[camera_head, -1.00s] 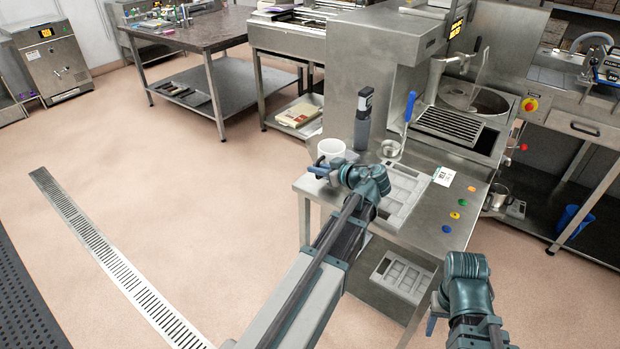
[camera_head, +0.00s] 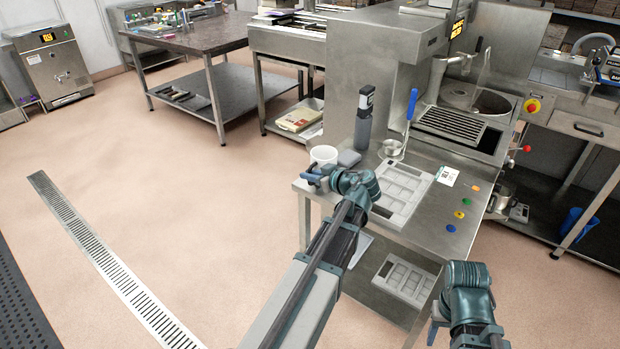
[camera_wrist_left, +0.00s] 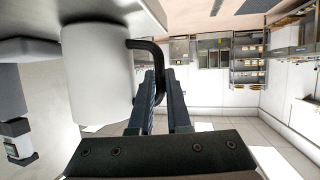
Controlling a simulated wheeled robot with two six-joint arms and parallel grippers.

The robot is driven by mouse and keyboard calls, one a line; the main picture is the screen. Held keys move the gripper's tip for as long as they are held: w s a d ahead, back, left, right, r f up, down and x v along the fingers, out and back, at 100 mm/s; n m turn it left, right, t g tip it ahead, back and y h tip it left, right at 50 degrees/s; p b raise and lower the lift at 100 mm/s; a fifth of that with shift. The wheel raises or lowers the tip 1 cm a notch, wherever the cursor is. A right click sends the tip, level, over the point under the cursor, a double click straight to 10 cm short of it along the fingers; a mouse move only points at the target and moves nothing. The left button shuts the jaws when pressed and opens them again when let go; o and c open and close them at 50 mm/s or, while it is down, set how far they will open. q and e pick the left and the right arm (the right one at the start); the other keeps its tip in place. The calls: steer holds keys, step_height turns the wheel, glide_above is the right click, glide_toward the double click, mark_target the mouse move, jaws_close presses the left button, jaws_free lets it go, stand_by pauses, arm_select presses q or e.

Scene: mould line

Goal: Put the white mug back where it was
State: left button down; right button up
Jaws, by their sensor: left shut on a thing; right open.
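The white mug (camera_head: 323,155) is upright at the left back corner of the steel table (camera_head: 450,215). In the left wrist view the mug (camera_wrist_left: 97,75) appears large, with a dark handle (camera_wrist_left: 150,55) at its side. My left gripper (camera_head: 313,177) is at the near side of the mug and is shut on its handle; its fingers also show in the left wrist view (camera_wrist_left: 160,100). I cannot tell whether the mug's base touches the tabletop. My right gripper (camera_head: 436,325) is low at the front right, away from the table top, and open; its fingers are mostly hidden.
A small grey block (camera_head: 348,158) sits right beside the mug. A dark handheld device (camera_head: 364,118), a blue-handled ladle (camera_head: 408,120) and a pale mould tray (camera_head: 402,190) stand on the table. Open floor lies to the left.

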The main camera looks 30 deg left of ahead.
arm_select(q)
steer(key=shift+f, duration=0.15)
steer(key=c, duration=0.9)
jaws_free()
steer(key=shift+r, duration=0.2)
steer(key=p+v, duration=0.4)
steer(key=v, duration=0.8)
steer(key=shift+p, duration=0.3)
